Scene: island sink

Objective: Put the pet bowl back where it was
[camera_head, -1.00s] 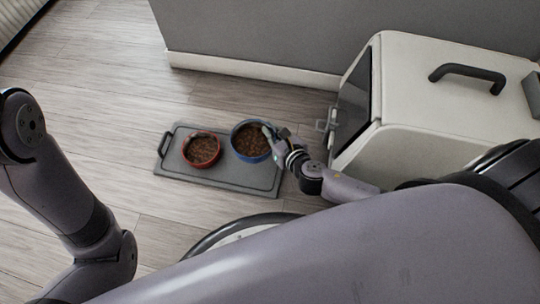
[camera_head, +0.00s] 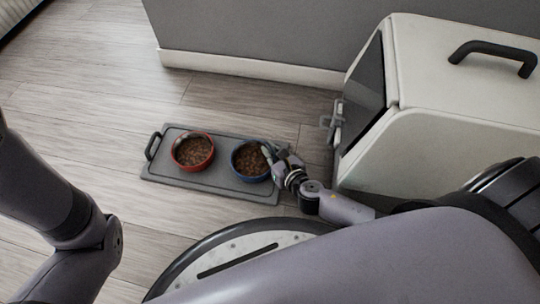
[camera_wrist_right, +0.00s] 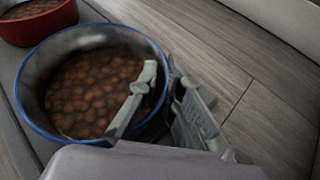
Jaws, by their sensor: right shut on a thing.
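A blue pet bowl (camera_head: 243,172) filled with brown kibble is on the right part of a grey tray mat (camera_head: 209,184) on the floor. A red bowl (camera_head: 178,163) of kibble stands to its left on the same mat. My right gripper (camera_head: 272,157) is shut on the rim of the blue bowl at its right side. In the right wrist view, one finger of the gripper (camera_wrist_right: 160,100) is inside the blue bowl (camera_wrist_right: 25,75) and the other is outside its wall. I cannot tell whether the bowl's base touches the mat. My left gripper is out of view.
A cream pet carrier (camera_head: 440,100) with a dark door and a top handle stands to the right. A grey wall with a white baseboard (camera_head: 250,69) is behind. Wooden floor (camera_head: 90,100) left of the mat is clear.

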